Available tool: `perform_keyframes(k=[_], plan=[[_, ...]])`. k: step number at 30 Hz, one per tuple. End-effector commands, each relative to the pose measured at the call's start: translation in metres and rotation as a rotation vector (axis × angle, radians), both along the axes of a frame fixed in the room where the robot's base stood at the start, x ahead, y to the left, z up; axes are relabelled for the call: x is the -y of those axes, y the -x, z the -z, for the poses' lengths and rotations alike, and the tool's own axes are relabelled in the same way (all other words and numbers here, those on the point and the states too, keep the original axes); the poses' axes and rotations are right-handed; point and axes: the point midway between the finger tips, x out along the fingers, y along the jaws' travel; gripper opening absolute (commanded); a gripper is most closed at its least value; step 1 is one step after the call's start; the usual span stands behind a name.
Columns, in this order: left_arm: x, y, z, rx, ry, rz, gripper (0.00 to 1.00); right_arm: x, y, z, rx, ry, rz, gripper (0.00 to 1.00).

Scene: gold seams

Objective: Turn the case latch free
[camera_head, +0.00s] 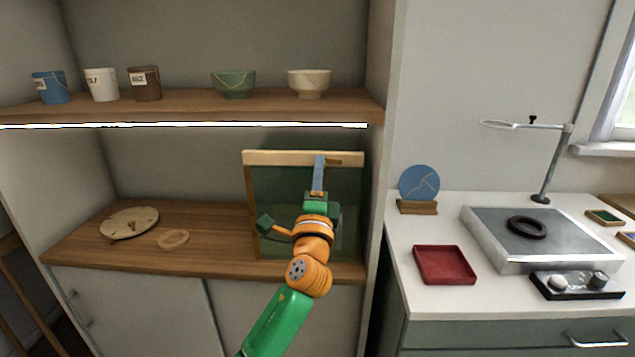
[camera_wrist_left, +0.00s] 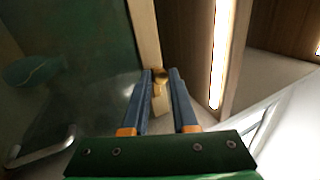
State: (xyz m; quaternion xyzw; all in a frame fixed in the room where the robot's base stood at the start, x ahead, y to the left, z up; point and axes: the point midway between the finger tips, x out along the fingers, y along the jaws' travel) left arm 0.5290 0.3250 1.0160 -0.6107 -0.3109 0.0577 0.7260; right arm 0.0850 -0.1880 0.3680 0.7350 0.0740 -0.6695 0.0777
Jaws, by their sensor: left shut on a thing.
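The glass-fronted case (camera_head: 262,200) stands on the lower wooden shelf at its right end, with a pale wooden rail (camera_head: 275,158) along its top. The brass latch (camera_wrist_left: 160,100) sits on this rail in the left wrist view; a small part of it (camera_head: 333,161) shows in the head view. My left gripper (camera_head: 319,160) reaches up in front of the glass to the rail. In the left wrist view its two blue fingers (camera_wrist_left: 160,76) are on either side of the latch, shut on it. The fingers hide part of the latch in the head view. My right gripper is not in view.
The upper shelf (camera_head: 190,103) with its bright light strip is above the case. A cracked round plate (camera_head: 128,222) and a small oval piece (camera_head: 173,239) lie left of the case. A side wall is close at its right. A red tray (camera_head: 444,265) is on the white counter.

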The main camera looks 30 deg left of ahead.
Motion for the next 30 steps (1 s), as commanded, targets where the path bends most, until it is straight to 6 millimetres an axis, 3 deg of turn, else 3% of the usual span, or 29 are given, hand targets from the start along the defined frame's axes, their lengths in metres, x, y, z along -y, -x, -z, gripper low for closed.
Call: perform_keyframes(k=[22,23,25,26,30], plan=[[0.0004,0.0004,-0.0043,0.048,0.062,0.0,0.0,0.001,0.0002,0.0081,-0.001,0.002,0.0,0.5],[0.0005,0.0004,-0.0044,0.049,0.061,0.0,0.32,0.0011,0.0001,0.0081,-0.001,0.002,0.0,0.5],[0.0006,0.0003,-0.0041,0.048,0.062,0.0,0.51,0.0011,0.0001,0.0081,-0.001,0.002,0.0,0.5],[0.0006,0.0003,-0.0038,0.047,0.062,0.0,0.55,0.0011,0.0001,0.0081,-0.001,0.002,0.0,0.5],[0.0007,0.0001,-0.0025,0.044,0.063,0.001,0.55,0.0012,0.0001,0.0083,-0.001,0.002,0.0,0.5]])
